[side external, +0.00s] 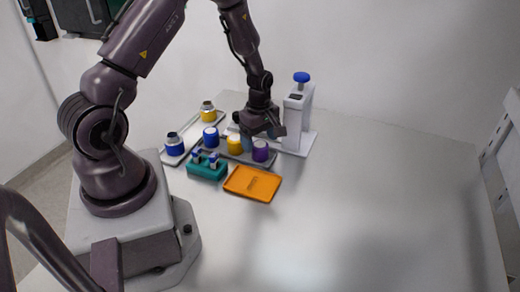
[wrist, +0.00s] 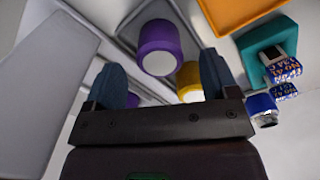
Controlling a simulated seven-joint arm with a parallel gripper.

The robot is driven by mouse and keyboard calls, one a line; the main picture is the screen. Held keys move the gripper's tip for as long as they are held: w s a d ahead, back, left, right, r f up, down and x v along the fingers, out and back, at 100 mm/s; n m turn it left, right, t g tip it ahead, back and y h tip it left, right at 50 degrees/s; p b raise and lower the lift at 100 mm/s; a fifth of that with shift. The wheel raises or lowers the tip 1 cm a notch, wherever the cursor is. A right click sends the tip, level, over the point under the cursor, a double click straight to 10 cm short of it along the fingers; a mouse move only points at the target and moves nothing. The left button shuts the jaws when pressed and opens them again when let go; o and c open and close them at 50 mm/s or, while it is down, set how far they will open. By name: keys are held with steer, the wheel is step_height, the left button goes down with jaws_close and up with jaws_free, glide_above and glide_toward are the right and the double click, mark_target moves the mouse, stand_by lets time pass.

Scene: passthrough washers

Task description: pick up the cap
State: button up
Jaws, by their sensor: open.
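Several round caps with pale tops stand in a grey tray (side external: 238,156): a blue cap (side external: 210,138), a yellow cap (side external: 235,145) and a purple cap (side external: 260,151). I cannot tell which one the task means. My gripper (side external: 260,140) is open above the back right part of this tray, close to the purple and yellow caps. In the wrist view, the purple cap (wrist: 160,47) shows beyond the gap between my fingers (wrist: 162,82). The yellow cap (wrist: 190,80) is partly hidden by one finger. Nothing is held.
A white press (side external: 293,120) with a blue knob stands right of my gripper. An orange tray (side external: 252,183) and a teal rack (side external: 207,169) with small vials lie in front. A blue jar (side external: 175,146) and a yellow jar (side external: 207,113) stand left. The table's right side is clear.

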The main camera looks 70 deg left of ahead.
mark_target(260, 144)
step_height(260, 144, down, 3)
steer(key=shift+f, duration=0.2)
steer(key=shift+c, duration=0.2)
steer(key=c, duration=0.9)
steer(key=shift+c, duration=0.2)
steer(key=shift+r, duration=0.2)
